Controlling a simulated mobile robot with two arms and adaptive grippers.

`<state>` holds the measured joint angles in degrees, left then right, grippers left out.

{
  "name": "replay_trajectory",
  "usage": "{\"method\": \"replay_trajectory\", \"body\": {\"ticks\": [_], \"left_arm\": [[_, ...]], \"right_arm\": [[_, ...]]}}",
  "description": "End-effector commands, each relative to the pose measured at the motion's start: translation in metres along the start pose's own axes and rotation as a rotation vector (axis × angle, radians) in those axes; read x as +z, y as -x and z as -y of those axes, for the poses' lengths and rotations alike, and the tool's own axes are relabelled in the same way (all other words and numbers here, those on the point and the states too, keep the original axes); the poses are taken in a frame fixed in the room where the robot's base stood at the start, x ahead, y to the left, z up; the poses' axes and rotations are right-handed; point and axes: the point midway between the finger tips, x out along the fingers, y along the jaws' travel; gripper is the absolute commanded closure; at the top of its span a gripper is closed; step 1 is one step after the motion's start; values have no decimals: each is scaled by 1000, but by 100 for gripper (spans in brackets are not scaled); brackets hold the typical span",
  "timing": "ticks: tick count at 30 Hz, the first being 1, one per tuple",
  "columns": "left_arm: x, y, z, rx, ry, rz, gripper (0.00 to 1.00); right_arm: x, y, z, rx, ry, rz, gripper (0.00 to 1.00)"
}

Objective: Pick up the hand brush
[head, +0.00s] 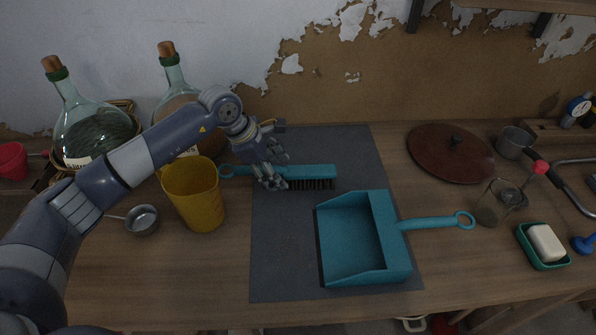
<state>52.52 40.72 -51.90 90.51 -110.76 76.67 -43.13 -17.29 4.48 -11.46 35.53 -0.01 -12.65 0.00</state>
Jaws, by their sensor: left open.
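The teal hand brush (312,172) with dark bristles lies on the dark grey mat (285,240), its looped handle pointing left past the mat's edge. My left gripper (277,172) is over the brush where the handle meets the head, with its fingers pointing down. It is open, and its fingers hide part of the handle. I cannot tell whether the fingers touch the brush. My right gripper is not in view.
A yellow jug (196,197) stands left of the handle, close under my left arm. A teal dustpan (355,240) lies on the mat in front of the brush. Two corked glass demijohns (92,128) stand at the back left. The mat behind the brush is clear.

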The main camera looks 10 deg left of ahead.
Motion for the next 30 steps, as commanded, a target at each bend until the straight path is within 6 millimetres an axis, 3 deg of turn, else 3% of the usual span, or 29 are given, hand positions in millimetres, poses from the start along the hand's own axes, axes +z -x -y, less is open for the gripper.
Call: {"method": "replay_trajectory", "body": {"ticks": [4, 11, 15, 18, 26, 30], "left_arm": [[0, -11, 0, 0, 0, 0, 42], [-1, -12, 0, 1, 0, 0, 44], [0, -12, 0, 1, 0, 0, 76], [0, -12, 0, 1, 0, 0, 93], [0, -11, -1, 2, -1, 1, 93], [5, -1, -4, 6, -2, 1, 93]], "right_arm": [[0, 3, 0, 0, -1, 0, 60], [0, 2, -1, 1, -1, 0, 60], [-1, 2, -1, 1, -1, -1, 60], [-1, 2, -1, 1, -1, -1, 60], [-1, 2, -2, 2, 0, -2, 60], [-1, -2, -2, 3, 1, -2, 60]]}}
